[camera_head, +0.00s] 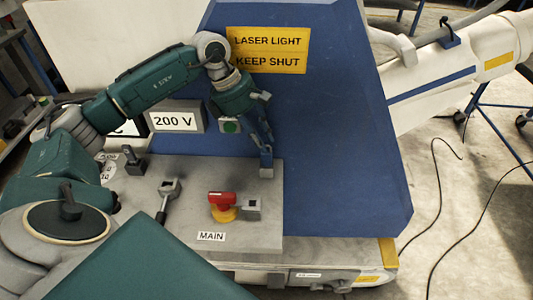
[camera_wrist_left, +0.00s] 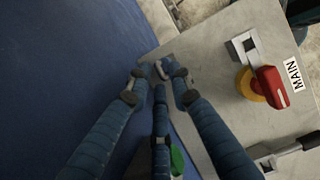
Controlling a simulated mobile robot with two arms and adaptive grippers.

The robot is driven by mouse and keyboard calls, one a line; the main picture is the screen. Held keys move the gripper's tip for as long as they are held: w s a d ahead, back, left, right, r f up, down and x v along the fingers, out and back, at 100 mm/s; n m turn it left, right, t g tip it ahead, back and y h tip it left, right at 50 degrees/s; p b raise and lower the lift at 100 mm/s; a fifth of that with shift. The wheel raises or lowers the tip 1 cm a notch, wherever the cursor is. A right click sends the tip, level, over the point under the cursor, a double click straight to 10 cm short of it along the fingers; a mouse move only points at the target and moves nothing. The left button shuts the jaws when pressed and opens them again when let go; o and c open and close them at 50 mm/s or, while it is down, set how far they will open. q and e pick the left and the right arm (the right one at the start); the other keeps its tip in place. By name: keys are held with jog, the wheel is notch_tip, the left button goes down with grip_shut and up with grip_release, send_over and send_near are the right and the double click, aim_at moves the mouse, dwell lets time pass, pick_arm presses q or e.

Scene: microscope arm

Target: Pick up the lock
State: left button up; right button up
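I cannot identify the lock for certain. A small grey block with a dark square opening (camera_head: 252,204) sits beside the red switch handle (camera_head: 221,201) on its yellow base, above the MAIN label; the block also shows in the wrist view (camera_wrist_left: 243,46). My left gripper (camera_head: 265,160) points down in front of the blue panel, above and a little right of that block, apart from it. My right gripper is out of view.
The grey panel (camera_head: 190,233) also carries a lever with a square block (camera_head: 169,188) and a dark knob (camera_head: 133,160). The blue sloped housing (camera_head: 345,150) rises close beside my left gripper.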

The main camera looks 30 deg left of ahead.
pick_arm(q)
jog(key=shift+w+d+f, duration=0.15)
jog(key=shift+f, duration=0.45)
grip_shut()
jog(key=shift+r, duration=0.15)
